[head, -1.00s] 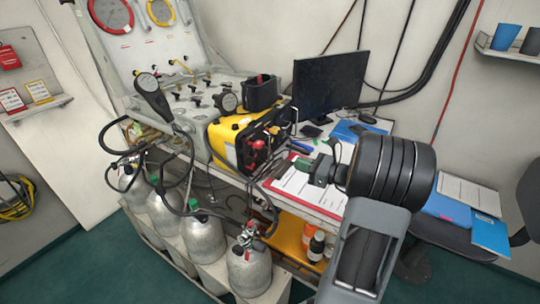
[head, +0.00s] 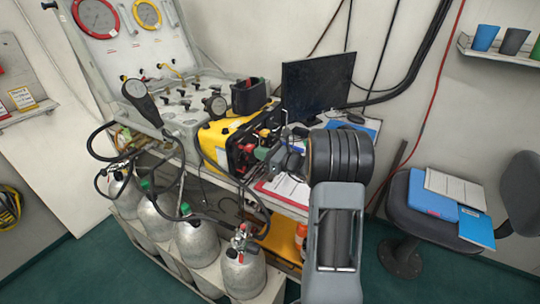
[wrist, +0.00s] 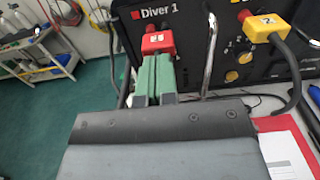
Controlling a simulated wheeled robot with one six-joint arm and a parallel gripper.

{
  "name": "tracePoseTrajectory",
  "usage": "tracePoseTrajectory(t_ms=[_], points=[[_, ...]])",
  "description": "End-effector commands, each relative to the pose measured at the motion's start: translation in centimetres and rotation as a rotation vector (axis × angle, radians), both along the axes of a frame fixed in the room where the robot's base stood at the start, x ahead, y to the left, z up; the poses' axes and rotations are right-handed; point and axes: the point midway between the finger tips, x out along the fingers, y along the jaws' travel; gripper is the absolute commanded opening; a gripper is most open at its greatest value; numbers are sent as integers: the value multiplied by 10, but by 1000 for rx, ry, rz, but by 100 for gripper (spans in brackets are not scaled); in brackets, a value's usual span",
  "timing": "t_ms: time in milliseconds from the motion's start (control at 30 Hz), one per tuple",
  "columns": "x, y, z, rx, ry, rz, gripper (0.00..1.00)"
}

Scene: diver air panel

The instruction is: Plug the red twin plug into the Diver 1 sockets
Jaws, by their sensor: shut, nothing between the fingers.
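The red twin plug (wrist: 158,43) is at the front of the black panel marked Diver 1 (wrist: 163,10) in the wrist view. It sits upright against the panel, below the Diver 1 label. I cannot tell whether its pins are fully in the sockets, which it hides. My gripper (wrist: 155,76) has its green fingers shut together just below the red plug, with nothing between them. The fingertips are at or very near its lower edge. In the head view my gripper (head: 263,153) is close to the front of the yellow-cased panel (head: 218,139).
A yellow plug (wrist: 284,25) with a black cable is right of the red plug, beside a metal handle (wrist: 209,45). A red clipboard (wrist: 287,148) lies at lower right. Gas cylinders (head: 203,243) stand below the bench. A monitor (head: 319,88) stands behind.

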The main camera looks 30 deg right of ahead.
Motion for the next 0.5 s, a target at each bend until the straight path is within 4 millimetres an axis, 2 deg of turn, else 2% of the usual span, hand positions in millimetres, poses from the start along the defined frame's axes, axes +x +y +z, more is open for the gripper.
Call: tracePoseTrajectory(t_ms=[500], points=[[6, 4, 0, 0, 0, 0, 0]])
